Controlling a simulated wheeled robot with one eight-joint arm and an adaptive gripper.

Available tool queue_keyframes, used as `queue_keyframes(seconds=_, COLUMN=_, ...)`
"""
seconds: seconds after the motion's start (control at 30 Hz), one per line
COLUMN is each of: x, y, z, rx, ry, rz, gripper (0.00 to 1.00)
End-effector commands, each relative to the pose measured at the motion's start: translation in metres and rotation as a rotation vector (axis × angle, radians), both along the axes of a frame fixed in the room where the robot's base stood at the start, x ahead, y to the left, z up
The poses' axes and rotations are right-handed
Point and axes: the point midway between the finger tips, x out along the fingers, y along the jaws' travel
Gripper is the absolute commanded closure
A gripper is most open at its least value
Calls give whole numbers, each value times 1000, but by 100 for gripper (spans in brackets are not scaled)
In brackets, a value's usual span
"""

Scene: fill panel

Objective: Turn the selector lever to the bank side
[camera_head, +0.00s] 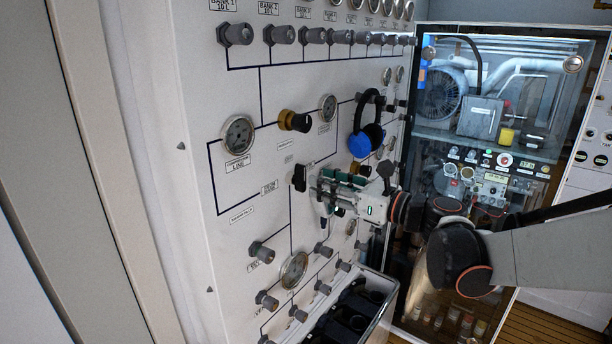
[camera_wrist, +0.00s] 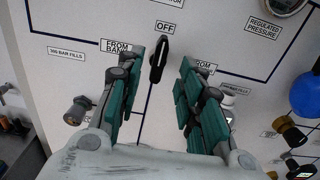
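The black selector lever (camera_wrist: 159,60) stands upright on the white panel in the wrist view, below the OFF label (camera_wrist: 167,27). A FROM BANK label (camera_wrist: 115,46) is at its left, partly covered by a finger. A FROM label (camera_wrist: 205,66) at its right is also partly covered. My gripper (camera_wrist: 162,76) is open, with one green-padded finger on each side of the lever and a gap on both sides. In the head view, the lever (camera_head: 299,177) shows just left of my gripper (camera_head: 320,187). I cannot tell how far the fingertips are from the panel.
Gauges (camera_head: 238,135), a brass-collared knob (camera_head: 295,121) and several grey valve knobs (camera_head: 262,252) stick out of the panel. A crate with black contents (camera_head: 385,291) sits below. A glass-fronted cabinet (camera_head: 500,45) stands at right.

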Motion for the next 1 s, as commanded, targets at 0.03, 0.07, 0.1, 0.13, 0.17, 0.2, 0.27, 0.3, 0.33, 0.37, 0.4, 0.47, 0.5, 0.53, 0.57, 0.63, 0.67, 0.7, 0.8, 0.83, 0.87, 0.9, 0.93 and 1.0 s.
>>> queue_keyframes(seconds=0.03, x=6, y=9, z=1, rx=0, ry=0, rz=3, gripper=66)
queue_keyframes(seconds=0.07, x=10, y=14, z=1, rx=0, ry=0, rz=3, gripper=66)
queue_keyframes(seconds=0.1, x=14, y=19, z=1, rx=0, ry=0, rz=3, gripper=66)
queue_keyframes(seconds=0.13, x=17, y=23, z=1, rx=0, ry=0, rz=2, gripper=66)
queue_keyframes(seconds=0.17, x=20, y=27, z=1, rx=0, ry=0, rz=3, gripper=66)
queue_keyframes(seconds=0.2, x=23, y=31, z=1, rx=-1, ry=-1, rz=3, gripper=66)
queue_keyframes(seconds=0.27, x=28, y=36, z=1, rx=-1, ry=-1, rz=1, gripper=66)
queue_keyframes(seconds=0.3, x=30, y=39, z=1, rx=-1, ry=-1, rz=1, gripper=66)
queue_keyframes(seconds=0.33, x=32, y=41, z=1, rx=-1, ry=-1, rz=1, gripper=66)
queue_keyframes(seconds=0.37, x=33, y=42, z=0, rx=-1, ry=-1, rz=1, gripper=66)
queue_keyframes(seconds=0.4, x=34, y=44, z=0, rx=-1, ry=-1, rz=1, gripper=66)
queue_keyframes(seconds=0.47, x=35, y=45, z=0, rx=-1, ry=-1, rz=0, gripper=66)
queue_keyframes(seconds=0.5, x=36, y=46, z=0, rx=-1, ry=-1, rz=0, gripper=66)
queue_keyframes(seconds=0.53, x=36, y=46, z=0, rx=-1, ry=-1, rz=-1, gripper=66)
queue_keyframes(seconds=0.57, x=36, y=46, z=0, rx=-1, ry=-1, rz=-1, gripper=66)
queue_keyframes(seconds=0.63, x=36, y=46, z=0, rx=-1, ry=-1, rz=-1, gripper=66)
queue_keyframes(seconds=0.67, x=36, y=46, z=0, rx=-1, ry=-1, rz=-1, gripper=66)
queue_keyframes(seconds=0.7, x=36, y=46, z=0, rx=-1, ry=-1, rz=-1, gripper=66)
queue_keyframes(seconds=0.8, x=36, y=46, z=0, rx=-1, ry=-1, rz=-1, gripper=77)
queue_keyframes(seconds=0.83, x=36, y=46, z=0, rx=-1, ry=-1, rz=-1, gripper=84)
queue_keyframes(seconds=0.87, x=36, y=46, z=0, rx=-1, ry=-1, rz=-1, gripper=91)
queue_keyframes(seconds=0.9, x=36, y=46, z=0, rx=-1, ry=-1, rz=-1, gripper=100)
queue_keyframes(seconds=0.93, x=36, y=46, z=0, rx=-1, ry=-1, rz=-1, gripper=100)
queue_keyframes(seconds=1.0, x=36, y=46, z=0, rx=-1, ry=-1, rz=-1, gripper=100)
